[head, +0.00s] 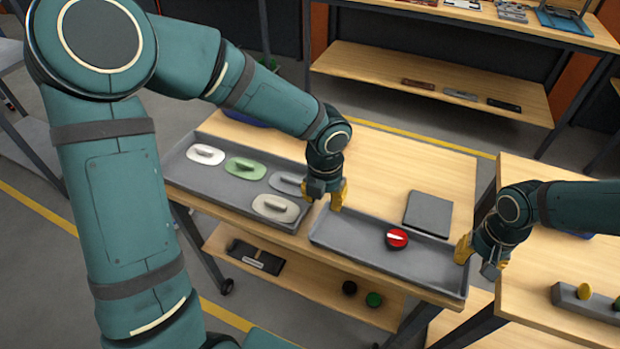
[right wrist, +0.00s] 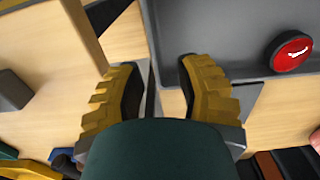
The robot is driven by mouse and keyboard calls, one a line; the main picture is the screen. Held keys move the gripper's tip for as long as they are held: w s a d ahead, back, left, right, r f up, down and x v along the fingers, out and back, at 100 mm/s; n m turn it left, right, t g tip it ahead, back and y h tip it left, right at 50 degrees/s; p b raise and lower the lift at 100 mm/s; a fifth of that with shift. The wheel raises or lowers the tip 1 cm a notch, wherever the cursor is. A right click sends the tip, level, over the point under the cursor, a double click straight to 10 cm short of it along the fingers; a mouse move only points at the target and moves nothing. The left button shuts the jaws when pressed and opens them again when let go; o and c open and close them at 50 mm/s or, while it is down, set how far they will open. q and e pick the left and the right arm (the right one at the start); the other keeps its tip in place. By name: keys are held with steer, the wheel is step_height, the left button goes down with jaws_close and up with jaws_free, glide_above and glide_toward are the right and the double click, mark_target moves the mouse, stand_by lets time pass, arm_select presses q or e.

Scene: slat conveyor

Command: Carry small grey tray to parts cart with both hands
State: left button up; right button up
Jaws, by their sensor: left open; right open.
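The small grey tray (head: 350,240) is a shallow rectangle at the front right of the wooden-topped bench (head: 400,160). A round red piece with a white bar (head: 397,239) lies in it. My left gripper (head: 325,194) is open at the tray's left end, fingers pointing down. My right gripper (head: 478,258) is open at its right end. In the right wrist view, the tray's edge (right wrist: 152,35) runs toward the gap between the right fingers (right wrist: 162,90); contact cannot be told. I cannot tell which surface is the parts cart.
A larger grey tray (head: 180,176) with several oval handled pieces sits just left. A dark grey flat slab (head: 428,213) lies behind the small tray. A second wooden surface (head: 560,230) stands at right across a narrow gap, holding a grey block (head: 585,303). Shelving stands behind.

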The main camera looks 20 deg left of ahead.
step_height(320, 180, up, 7)
stand_by(0.3)
steer(key=shift+f, duration=0.1)
stand_by(0.4)
